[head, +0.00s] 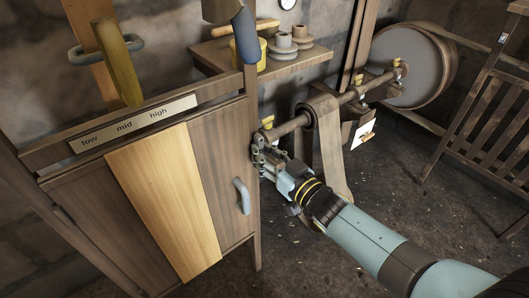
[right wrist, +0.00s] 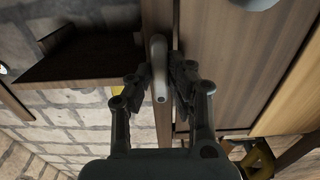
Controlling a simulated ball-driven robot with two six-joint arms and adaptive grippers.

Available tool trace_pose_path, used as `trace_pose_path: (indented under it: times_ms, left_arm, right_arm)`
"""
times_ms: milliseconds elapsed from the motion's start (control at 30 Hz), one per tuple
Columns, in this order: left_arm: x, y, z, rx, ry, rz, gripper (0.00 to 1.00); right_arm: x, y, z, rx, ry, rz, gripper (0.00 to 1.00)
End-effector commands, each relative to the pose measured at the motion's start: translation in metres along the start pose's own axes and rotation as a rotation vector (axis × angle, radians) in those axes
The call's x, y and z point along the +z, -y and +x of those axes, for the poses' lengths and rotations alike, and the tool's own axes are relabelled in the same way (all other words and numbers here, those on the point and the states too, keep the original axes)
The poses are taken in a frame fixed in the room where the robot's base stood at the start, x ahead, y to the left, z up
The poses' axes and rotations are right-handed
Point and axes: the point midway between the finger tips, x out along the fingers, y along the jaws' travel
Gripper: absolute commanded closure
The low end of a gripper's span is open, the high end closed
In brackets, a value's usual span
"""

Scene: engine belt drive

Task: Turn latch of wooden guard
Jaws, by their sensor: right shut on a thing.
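The wooden guard (head: 220,135) is the brown boarded front at left, with a paler plank (head: 165,200) down its middle. A grey-blue pull handle (head: 241,196) is on its right part. My right gripper (head: 257,155) is at the guard's right edge, above that handle. In the right wrist view my right gripper (right wrist: 157,85) has its fingers on both sides of a grey rod-like latch (right wrist: 158,62) and is shut on it, beside the wooden edge. In the head view the latch is largely hidden by the gripper. My left gripper is not in view.
A label strip (head: 133,125) reads low, mid, high, below a yellow lever (head: 118,60). A shelf (head: 285,66) with grey pulleys is behind. A shaft (head: 345,97) and large drum (head: 415,62) stand at back right. A slatted wooden frame (head: 490,110) is far right.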

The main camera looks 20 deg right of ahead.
Motion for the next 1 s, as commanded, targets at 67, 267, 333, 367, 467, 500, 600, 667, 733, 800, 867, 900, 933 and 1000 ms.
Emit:
trace_pose_path:
  times_ms: [67, 267, 333, 367, 467, 500, 600, 667, 733, 800, 867, 900, 933, 1000]
  left_arm:
    - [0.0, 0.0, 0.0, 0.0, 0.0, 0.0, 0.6]
    - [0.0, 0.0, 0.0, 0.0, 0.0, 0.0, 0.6]
    - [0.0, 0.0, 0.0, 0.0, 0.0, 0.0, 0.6]
    - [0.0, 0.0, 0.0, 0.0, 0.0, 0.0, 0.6]
    - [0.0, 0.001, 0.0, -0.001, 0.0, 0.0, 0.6]
    - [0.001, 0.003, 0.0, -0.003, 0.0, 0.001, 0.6]
    - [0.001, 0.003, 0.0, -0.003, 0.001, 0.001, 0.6]
    - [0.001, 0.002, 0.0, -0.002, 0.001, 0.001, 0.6]
    - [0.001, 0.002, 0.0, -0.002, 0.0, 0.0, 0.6]
    - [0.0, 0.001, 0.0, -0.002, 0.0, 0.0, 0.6]
    - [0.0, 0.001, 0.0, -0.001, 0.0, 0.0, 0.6]
    - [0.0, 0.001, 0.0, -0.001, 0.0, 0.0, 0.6]
    - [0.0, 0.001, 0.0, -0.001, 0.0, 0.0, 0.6]
    - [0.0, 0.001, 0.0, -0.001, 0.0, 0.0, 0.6]
  right_arm:
    - [0.002, 0.0, -0.001, 0.001, 0.003, 0.003, 1.0]
    - [0.001, 0.0, -0.001, 0.0, 0.002, 0.002, 0.61]
    - [0.001, 0.0, -0.001, 0.0, 0.002, 0.001, 0.61]
    - [0.001, 0.0, 0.0, 0.0, 0.001, 0.001, 0.61]
    - [0.0, 0.0, 0.0, 0.0, 0.001, 0.001, 0.61]
    - [0.001, 0.0, -0.001, 0.0, 0.001, 0.001, 0.61]
    - [0.001, 0.0, -0.006, 0.0, 0.002, 0.0, 0.61]
    - [0.002, 0.0, -0.014, 0.0, 0.003, -0.001, 0.61]
    - [0.002, 0.0, -0.028, 0.0, 0.004, -0.001, 0.61]
    - [0.002, 0.0, -0.043, 0.0, 0.004, -0.002, 0.61]
    - [0.002, 0.001, -0.058, 0.0, 0.004, 0.0, 0.61]
    - [0.002, 0.0, -0.067, 0.0, 0.004, 0.0, 0.61]
    - [0.002, 0.0, -0.073, 0.0, 0.004, -0.001, 0.61]
    - [0.002, 0.0, -0.088, 0.0, 0.004, 0.0, 0.61]
